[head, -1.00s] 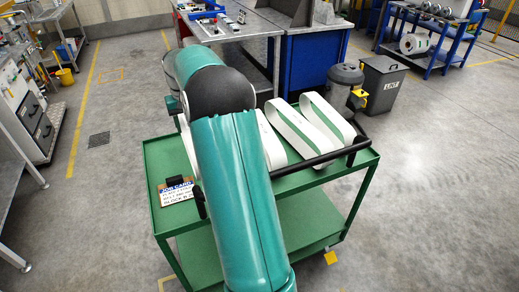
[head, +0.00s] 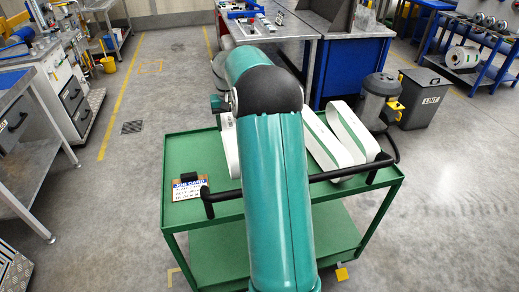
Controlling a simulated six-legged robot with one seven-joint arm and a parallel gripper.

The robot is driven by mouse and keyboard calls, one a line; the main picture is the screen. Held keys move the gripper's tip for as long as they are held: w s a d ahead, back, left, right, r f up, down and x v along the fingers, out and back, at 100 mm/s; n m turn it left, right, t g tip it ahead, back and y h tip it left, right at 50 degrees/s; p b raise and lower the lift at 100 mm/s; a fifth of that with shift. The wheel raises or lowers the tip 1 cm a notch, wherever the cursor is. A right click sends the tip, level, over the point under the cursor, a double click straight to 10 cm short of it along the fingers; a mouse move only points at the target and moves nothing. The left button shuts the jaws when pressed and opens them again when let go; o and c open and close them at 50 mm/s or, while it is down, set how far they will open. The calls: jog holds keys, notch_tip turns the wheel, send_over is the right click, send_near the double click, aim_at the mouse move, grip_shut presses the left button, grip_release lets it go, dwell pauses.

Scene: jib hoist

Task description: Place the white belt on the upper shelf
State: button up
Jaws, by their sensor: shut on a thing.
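The white belt (head: 352,133), with a green inner face, stands in long loops over the right part of the green cart's upper shelf (head: 190,150). More white (head: 231,147) shows left of my arm; I cannot tell whether it is the same belt. My teal arm reaches forward over the cart and covers the middle of the belt and shelf. My gripper is hidden behind the arm, so its hold on the belt does not show. The cart's lower shelf (head: 215,262) looks bare where visible.
A black handle bar (head: 340,172) runs along the cart's near side. A job card (head: 189,189) lies at the shelf's left. A grey canister (head: 377,97) and a lint bin (head: 425,97) stand behind right. A blue-sided bench (head: 350,58) is behind. Floor left of the cart is clear.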

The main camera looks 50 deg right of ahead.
notch_tip(320, 180, down, 8)
jog(key=shift+a+f, duration=0.1)
jog(key=shift+a, duration=0.05)
dwell(0.4)
jog(key=o, duration=1)
jog(key=shift+f, duration=0.15)
